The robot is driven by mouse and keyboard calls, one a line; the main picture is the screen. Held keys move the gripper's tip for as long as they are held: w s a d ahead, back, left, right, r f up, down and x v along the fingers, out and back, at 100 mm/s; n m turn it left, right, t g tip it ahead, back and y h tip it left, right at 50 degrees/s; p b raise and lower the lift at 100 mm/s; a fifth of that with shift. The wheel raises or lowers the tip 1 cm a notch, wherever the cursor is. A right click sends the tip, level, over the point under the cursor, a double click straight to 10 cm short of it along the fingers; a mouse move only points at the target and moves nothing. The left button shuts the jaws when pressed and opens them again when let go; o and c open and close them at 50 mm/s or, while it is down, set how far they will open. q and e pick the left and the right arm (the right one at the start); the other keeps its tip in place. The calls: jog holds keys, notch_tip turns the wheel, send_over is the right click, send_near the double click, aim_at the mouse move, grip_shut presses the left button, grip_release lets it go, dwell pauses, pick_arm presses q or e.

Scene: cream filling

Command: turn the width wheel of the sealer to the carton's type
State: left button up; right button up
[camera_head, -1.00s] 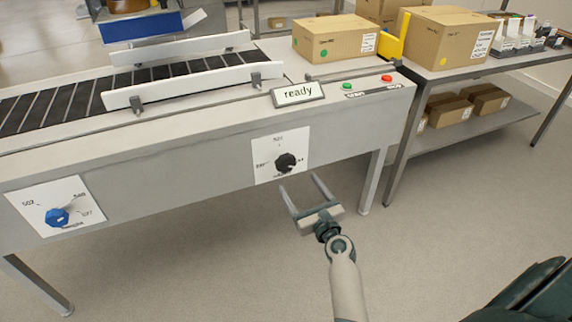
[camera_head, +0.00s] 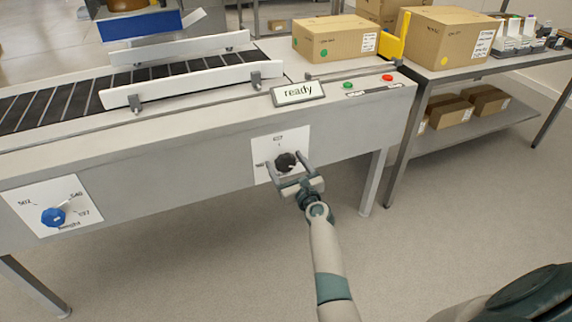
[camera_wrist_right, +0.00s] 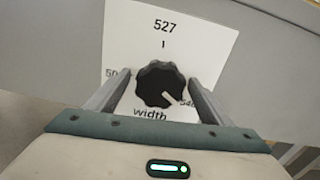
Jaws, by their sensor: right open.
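The black width wheel (camera_head: 285,162) sits on a white plate (camera_head: 262,146) on the sealer's grey front panel. In the right wrist view, the wheel (camera_wrist_right: 160,84) has a white pointer line aimed down and right, towards a partly hidden mark starting with 54. The mark 527 is at the top, and another, partly covered, is at the left. My right gripper (camera_head: 286,170) is open, its fingers on either side of the wheel; I cannot tell whether they touch it. A carton (camera_head: 333,42) with a green dot lies on the sealer's right end; its label is too small to read.
A blue height wheel (camera_head: 53,217) is on the left of the panel. A "ready" sign (camera_head: 298,94), a green button (camera_head: 348,85) and a red button (camera_head: 387,77) are on top. A side table (camera_head: 455,72) holds another carton. The floor in front is clear.

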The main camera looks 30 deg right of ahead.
jog(key=c, duration=1.1)
jog(key=shift+o, duration=0.2)
